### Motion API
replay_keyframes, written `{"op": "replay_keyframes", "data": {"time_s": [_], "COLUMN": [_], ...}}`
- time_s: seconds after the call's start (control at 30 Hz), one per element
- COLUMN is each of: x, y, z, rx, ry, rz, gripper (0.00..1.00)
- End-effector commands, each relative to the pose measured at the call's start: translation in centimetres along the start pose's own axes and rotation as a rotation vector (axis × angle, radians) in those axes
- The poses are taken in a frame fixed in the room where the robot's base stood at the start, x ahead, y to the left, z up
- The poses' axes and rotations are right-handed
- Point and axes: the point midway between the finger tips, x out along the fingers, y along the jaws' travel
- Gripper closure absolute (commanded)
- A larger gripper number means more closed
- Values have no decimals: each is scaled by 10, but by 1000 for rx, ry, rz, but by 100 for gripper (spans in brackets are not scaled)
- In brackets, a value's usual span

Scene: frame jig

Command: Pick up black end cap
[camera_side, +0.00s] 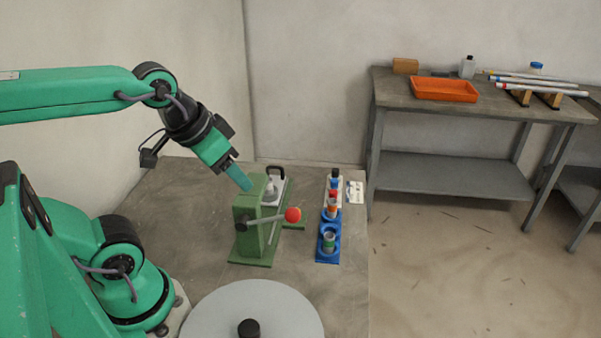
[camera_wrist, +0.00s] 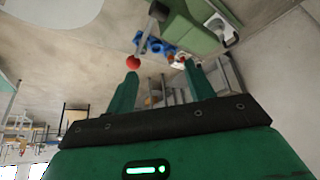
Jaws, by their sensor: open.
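A small black piece (camera_side: 335,173), which looks like the black end cap, stands at the far end of a row of coloured pieces by the blue holder (camera_side: 328,249). In the wrist view the blue holder (camera_wrist: 155,45) shows beyond my fingertips, but I cannot pick out the black cap there. My gripper (camera_side: 241,180) is tilted down beside the top of the green press, to the left of the row and apart from it. In the wrist view my gripper (camera_wrist: 163,75) has its two fingers apart with nothing held between them.
The green press (camera_side: 250,225) with a red-ball lever (camera_side: 292,215) stands between my gripper and the blue holder. A grey round disc (camera_side: 250,300) with a black knob (camera_side: 248,328) is in front. A back bench (camera_side: 480,105) carries an orange tray (camera_side: 445,90) and pale tubes (camera_side: 540,84).

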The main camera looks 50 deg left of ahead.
Motion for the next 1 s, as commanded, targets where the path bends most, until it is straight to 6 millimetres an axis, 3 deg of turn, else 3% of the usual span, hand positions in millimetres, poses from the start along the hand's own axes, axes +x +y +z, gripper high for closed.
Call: {"op": "replay_keyframes", "data": {"time_s": [0.77, 1.0], "x": [0, -2], "y": [0, -2], "z": [-1, -17], "rx": [0, 8], "ry": [0, -18], "rz": [0, -4], "gripper": [53, 53]}}
